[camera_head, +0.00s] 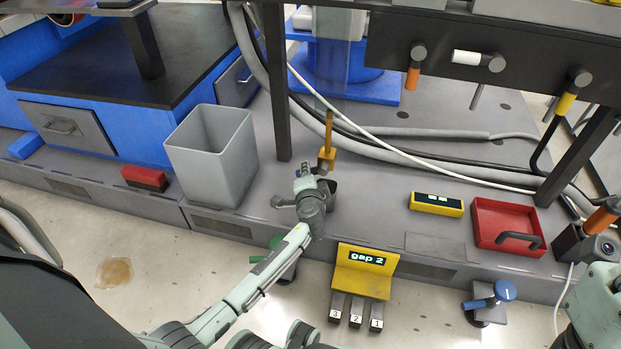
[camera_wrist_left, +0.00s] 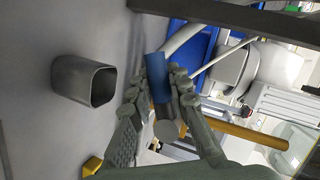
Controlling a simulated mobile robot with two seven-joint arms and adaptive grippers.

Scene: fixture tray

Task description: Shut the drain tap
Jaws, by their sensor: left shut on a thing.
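My left gripper (camera_head: 306,184) is at the grey ledge, just right of the grey bin. In the left wrist view its fingers close around a blue handle (camera_wrist_left: 157,77) with a grey round end (camera_wrist_left: 166,130). The same blue shows as a small patch in the head view (camera_head: 298,173), mostly hidden by the gripper. A yellow bar (camera_head: 328,150) stands right beside it, and also shows in the wrist view (camera_wrist_left: 245,133). No label shows which tap is the drain tap. My right gripper is out of view.
An open grey bin (camera_head: 180,160) stands left of the gripper. A yellow display stand (camera_head: 365,280) reads "gap 2". A red tray (camera_head: 482,240), a yellow box (camera_head: 436,205) and a blue-knobbed valve (camera_head: 504,290) are to the right. Hoses (camera_head: 420,152) run behind.

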